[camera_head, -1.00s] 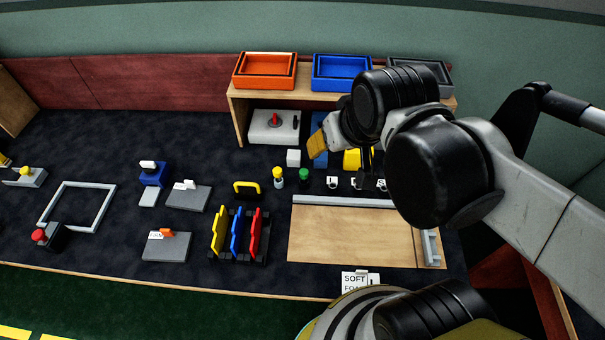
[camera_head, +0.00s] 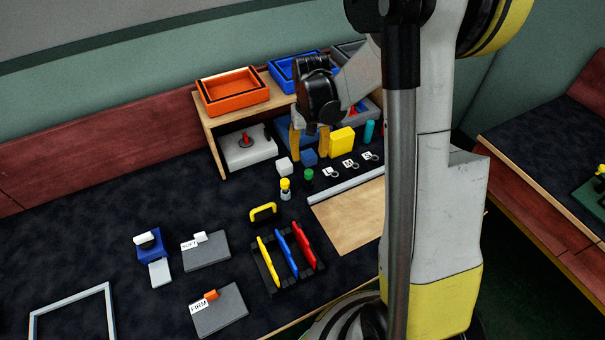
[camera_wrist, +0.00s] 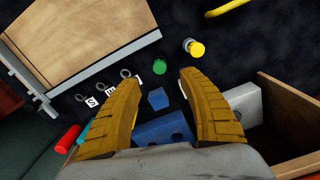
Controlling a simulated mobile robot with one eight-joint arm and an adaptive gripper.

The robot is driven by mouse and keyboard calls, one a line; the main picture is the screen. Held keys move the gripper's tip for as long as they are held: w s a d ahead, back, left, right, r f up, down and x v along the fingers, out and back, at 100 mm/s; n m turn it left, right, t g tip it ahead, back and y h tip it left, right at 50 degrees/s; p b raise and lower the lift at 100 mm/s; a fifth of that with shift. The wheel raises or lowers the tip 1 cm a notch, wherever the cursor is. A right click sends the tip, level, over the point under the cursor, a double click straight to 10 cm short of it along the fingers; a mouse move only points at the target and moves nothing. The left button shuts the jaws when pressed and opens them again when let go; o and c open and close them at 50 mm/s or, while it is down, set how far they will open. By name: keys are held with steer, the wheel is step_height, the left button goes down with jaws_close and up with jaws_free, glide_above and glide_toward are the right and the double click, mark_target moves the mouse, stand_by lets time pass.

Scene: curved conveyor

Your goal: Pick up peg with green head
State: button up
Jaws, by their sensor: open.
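The peg with the green head (camera_head: 308,174) stands on the dark table, just right of a peg with a yellow head (camera_head: 285,187). In the wrist view the green head (camera_wrist: 160,63) shows just beyond my fingertips and between their lines, with the yellow head (camera_wrist: 195,48) to its right. My gripper (camera_head: 309,157) is open and empty in front of the shelf, behind the green-headed peg. Both tan fingers show spread apart in the wrist view (camera_wrist: 157,80). The green peg's lower body is mostly hidden.
A white cube (camera_head: 284,166), a blue cube (camera_head: 309,157) and a yellow block (camera_head: 342,141) are close to my gripper. The wooden shelf (camera_head: 211,140) carries coloured trays. Tagged rings (camera_head: 351,165) lie right of the pegs. A rack (camera_head: 270,276) with coloured plates stands in front.

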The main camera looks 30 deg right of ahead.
mark_target(309, 172)
steer(key=f+b, duration=0.1)
steer(key=f, duration=0.2)
steer(key=f+b, duration=0.2)
steer(key=f, duration=0.1)
steer(key=f+b, duration=0.1)
steer(key=f, duration=0.3)
steer(key=shift+w+d+f+b, duration=0.15)
steer(key=shift+w+b, duration=0.1)
steer(key=shift+b, duration=0.15)
jaws_close()
